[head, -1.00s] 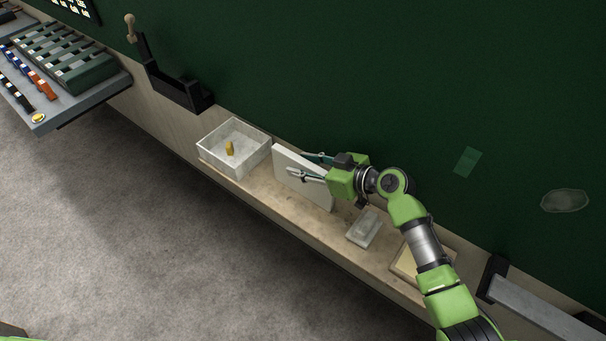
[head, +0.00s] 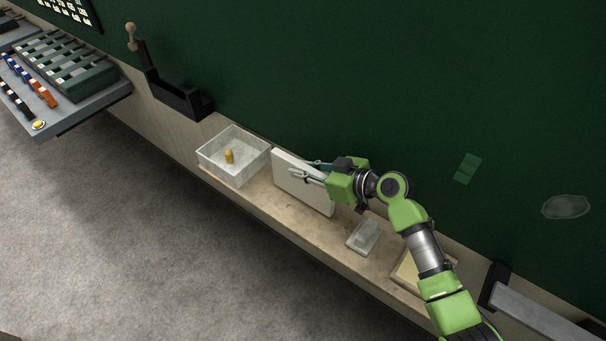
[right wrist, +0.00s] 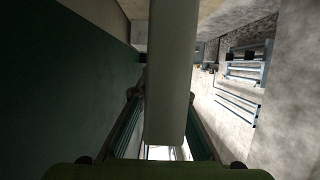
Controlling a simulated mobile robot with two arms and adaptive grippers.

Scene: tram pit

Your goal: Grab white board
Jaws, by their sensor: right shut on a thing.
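The white board (head: 302,187) stands upright on edge on the narrow ledge (head: 275,213) along the green wall. My right gripper (head: 316,170) is shut on the board, with one finger on each broad face. In the right wrist view the board (right wrist: 170,75) runs up the middle between the two fingers, and the right gripper (right wrist: 160,125) closes on it from both sides. The board's lower edge seems to be at the ledge; I cannot tell whether it touches. My left gripper is not in view.
A small clear tray (head: 365,236) and a shallow yellowish tray (head: 408,272) lie to the right. A black bracket (head: 180,95) and a grey control desk (head: 70,105) are farther left.

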